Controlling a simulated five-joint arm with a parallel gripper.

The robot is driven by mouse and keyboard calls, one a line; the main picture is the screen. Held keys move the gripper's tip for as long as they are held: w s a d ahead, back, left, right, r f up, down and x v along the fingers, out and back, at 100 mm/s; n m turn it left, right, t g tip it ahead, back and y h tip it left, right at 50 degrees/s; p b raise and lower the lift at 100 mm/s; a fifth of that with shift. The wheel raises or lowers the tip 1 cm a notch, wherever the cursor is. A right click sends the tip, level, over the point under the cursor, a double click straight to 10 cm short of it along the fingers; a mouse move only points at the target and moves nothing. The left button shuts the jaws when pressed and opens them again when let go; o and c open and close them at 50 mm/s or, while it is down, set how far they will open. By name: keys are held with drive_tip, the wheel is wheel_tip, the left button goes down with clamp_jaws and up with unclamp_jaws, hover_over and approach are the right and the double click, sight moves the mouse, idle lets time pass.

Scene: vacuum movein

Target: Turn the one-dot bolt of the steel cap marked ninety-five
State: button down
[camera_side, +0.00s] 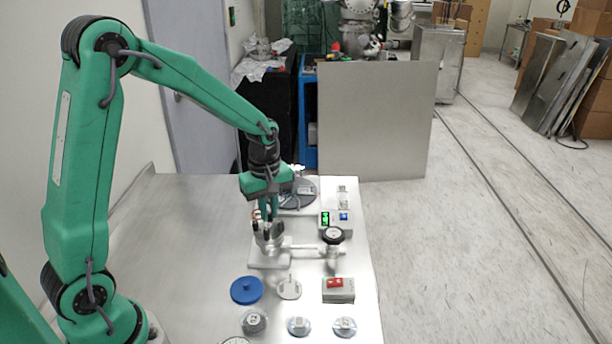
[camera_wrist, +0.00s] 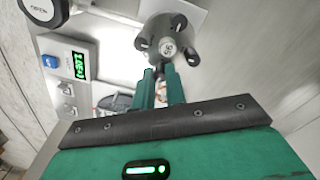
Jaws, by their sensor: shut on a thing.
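The steel cap (camera_wrist: 168,33) is round and grey, with dark bolts around its rim and a pale number label (camera_wrist: 166,47) at its middle that looks like 95 but is small. In the side view the cap (camera_side: 269,238) sits on a fitting on the metal table. My gripper (camera_wrist: 159,72) points down at the cap's near rim, its green fingers close together on a bolt there. That bolt is mostly hidden by the fingertips. Other bolts show at the left (camera_wrist: 141,42), far right (camera_wrist: 178,21) and near right (camera_wrist: 192,58). Their dots are too small to read.
A green-lit display box (camera_wrist: 75,65) and a round dial marked OPEN (camera_wrist: 40,8) stand beside the cap. On the table are a red switch box (camera_side: 338,289), a blue disc (camera_side: 246,290) and several small caps in front. The table's left part is clear.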

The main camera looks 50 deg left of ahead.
drive_tip(key=shift+n, duration=0.6)
drive_tip(key=c, duration=1.4)
unclamp_jaws()
drive_tip(key=shift+c, duration=0.2)
drive_tip(key=shift+r, duration=0.15)
drive_tip(key=shift+r, duration=3.8)
